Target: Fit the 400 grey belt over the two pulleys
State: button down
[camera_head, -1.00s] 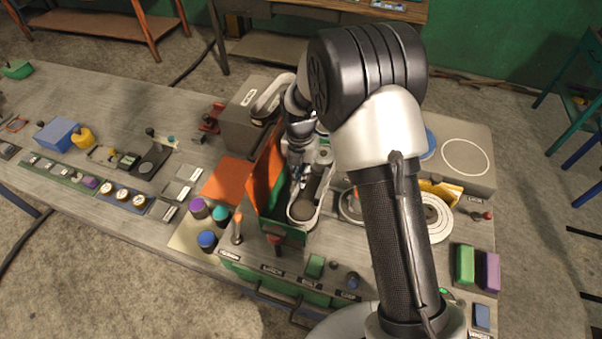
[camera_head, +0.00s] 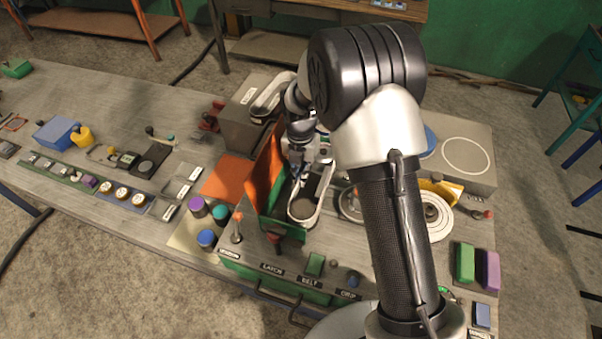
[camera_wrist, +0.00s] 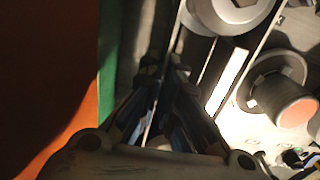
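A pale grey belt loop (camera_head: 293,216) lies around the lower pulley (camera_head: 303,208) in the green-edged housing and runs up toward my gripper. The upper end is mostly hidden by my wrist. In the wrist view a round metal pulley (camera_wrist: 236,10) is at the top, with belt strands running down from it. My gripper (camera_wrist: 165,75) has its fingertips close together over one strand, beside the green wall. I cannot tell whether they pinch it. In the head view my gripper (camera_head: 299,172) is at the left side of the loop. No size mark is readable on the belt.
An orange panel (camera_head: 264,175) stands upright close on the left of my gripper. Another pale loop (camera_head: 268,97) is at the grey box (camera_head: 240,118). A white coil (camera_head: 441,222) lies right of my arm.

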jog(key=c, duration=1.7)
grip_release()
jog(key=o, duration=0.4)
jog(key=shift+r+p, duration=2.4)
jog(key=shift+r, duration=1.4)
jog(key=shift+f, duration=0.1)
